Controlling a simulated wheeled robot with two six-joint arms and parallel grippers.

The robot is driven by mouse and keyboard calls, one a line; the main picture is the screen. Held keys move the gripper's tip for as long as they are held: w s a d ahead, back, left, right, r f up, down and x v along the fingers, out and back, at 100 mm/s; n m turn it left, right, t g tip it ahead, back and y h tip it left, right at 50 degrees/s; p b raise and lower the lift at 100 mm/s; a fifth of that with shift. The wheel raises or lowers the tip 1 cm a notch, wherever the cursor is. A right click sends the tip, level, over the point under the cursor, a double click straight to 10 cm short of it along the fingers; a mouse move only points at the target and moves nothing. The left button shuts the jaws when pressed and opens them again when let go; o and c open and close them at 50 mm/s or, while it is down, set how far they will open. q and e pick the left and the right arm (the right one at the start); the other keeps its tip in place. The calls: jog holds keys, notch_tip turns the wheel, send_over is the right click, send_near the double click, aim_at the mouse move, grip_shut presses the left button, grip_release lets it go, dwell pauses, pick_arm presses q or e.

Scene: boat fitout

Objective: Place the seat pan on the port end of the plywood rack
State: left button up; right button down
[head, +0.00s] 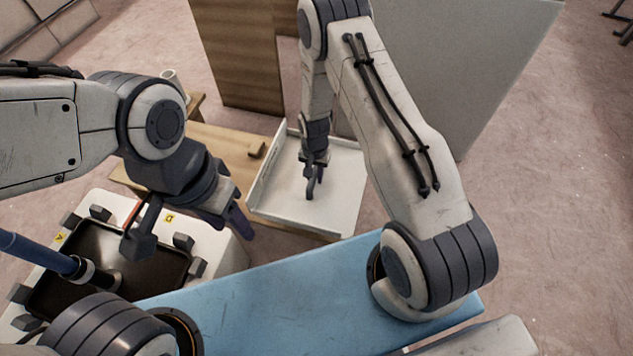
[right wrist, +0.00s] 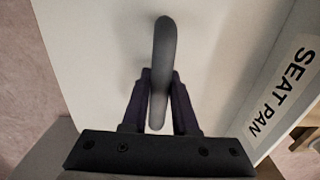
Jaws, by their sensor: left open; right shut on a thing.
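The seat pan (head: 338,201) is a shallow white tray with raised edges, in the middle of the head view. Its "SEAT PAN" label (right wrist: 281,91) shows along one edge in the right wrist view. My right gripper (head: 314,182) is shut on the upright grey handle (right wrist: 161,70) in the pan. The pan overlaps the right part of the low plywood rack (head: 213,145); I cannot tell whether it rests on it. The pan hides that part of the rack. My left gripper (head: 190,228) is open and empty, left of the pan.
A white unit with a black tray (head: 120,262) and dark corner blocks stands at lower left. A blue surface (head: 270,295) crosses the front. A tall wooden panel (head: 238,55) and a grey panel (head: 450,70) stand behind. A wooden block (head: 257,149) sits on the rack.

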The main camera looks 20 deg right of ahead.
jog(key=shift+w+d+f, duration=0.5)
jog(key=shift+w+d, duration=0.05)
jog(key=shift+w, duration=0.05)
jog(key=shift+f+b, duration=0.7)
jog(key=shift+f, duration=1.15)
jog(key=shift+f, duration=0.1)
jog(key=c, duration=0.7)
grip_release()
jog(key=shift+s, duration=0.1)
